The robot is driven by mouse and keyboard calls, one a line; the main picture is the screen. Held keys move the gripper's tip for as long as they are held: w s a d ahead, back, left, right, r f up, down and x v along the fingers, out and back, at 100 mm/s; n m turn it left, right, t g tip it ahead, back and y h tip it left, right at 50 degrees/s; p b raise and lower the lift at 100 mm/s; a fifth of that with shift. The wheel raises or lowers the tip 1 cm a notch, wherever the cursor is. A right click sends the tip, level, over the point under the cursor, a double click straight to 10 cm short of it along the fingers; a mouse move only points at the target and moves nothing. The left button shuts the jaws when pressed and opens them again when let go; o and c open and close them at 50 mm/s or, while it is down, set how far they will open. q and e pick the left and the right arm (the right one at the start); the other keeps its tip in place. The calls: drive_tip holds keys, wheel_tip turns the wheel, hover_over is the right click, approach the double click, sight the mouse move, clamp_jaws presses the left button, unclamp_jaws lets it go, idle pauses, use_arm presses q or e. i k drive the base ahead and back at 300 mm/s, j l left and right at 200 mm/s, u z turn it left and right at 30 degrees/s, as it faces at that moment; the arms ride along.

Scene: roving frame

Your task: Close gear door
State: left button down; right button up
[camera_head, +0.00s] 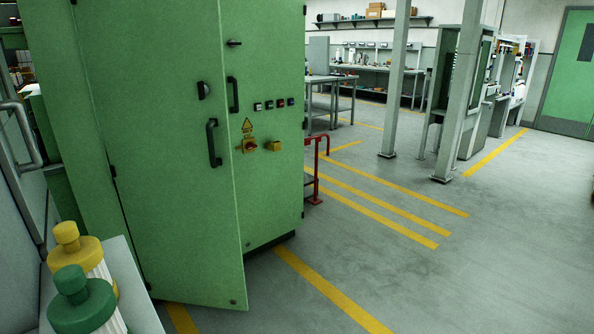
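A tall green cabinet (276,205) stands at the left of the head view. Its large green door (165,180) stands ajar, with its free lower corner swung out past the cabinet front. The door has a black handle (213,142) near its free edge and hinges on its left side. The cabinet front behind it has another black handle (232,95), a row of small buttons, a yellow warning sign and a red-and-yellow rotary switch (249,146). The inside of the cabinet is hidden. Neither of my grippers shows.
Bottles with yellow (76,245) and green (80,300) caps stand on a grey surface at the lower left. A low red rail (316,170) stands right of the cabinet. Grey posts (396,80) and workbenches are farther back. The grey floor (480,260) at the right is clear.

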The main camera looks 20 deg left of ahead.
sight(169, 150)
drive_tip(key=i+u, duration=0.2)
drive_tip(key=i, duration=0.25)
drive_tip(key=i+l+u, duration=0.25)
drive_tip(key=i, duration=0.15)
drive_tip(key=i+l+u, duration=0.2)
drive_tip(key=i, duration=0.25)
drive_tip(key=j, duration=0.1)
